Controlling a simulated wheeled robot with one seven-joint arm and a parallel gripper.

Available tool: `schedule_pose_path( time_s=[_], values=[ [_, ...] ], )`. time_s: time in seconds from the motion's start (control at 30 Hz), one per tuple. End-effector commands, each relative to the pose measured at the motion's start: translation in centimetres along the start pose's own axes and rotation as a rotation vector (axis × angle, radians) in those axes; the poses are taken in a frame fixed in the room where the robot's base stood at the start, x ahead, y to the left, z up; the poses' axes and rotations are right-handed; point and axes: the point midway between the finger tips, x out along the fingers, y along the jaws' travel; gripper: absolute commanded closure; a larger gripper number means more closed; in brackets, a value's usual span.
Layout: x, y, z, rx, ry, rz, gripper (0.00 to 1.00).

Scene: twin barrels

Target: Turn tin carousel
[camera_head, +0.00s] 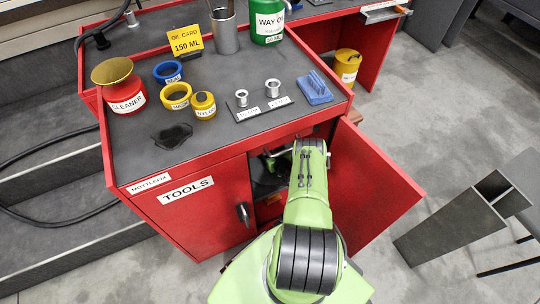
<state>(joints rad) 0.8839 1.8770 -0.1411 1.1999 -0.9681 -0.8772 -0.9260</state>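No tin carousel can be made out for certain. The red cabinet (205,215) under the bench stands open, and its inside is dark and mostly hidden by my green arm. My arm reaches forward into the opening. My gripper (272,154) is at the upper part of the opening, small and dark against the shadow; whether its fingers are apart or closed does not show. Dark shapes and an orange-brown patch (271,199) show inside below it, too unclear to name.
The open right door (372,185) stands close to my arm. On the bench are a red CLEANER tin (125,97), a yellow tin (203,105), a green WAY OIL tin (268,22) and a blue block (314,88). A grey metal stand (450,222) is at right.

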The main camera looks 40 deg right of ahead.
Motion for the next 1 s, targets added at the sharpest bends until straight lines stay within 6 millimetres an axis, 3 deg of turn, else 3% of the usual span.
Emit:
schedule_pose_path(
  time_s=[0.27,0.63,1.0],
  values=[
    [0.21,0.00,-0.15,0.000,-0.001,0.000,0.44],
    [0.17,0.00,-0.11,0.000,-0.001,0.000,1.00],
    [0.35,0.03,-0.18,0.003,-0.001,0.004,1.00]
  ],
)
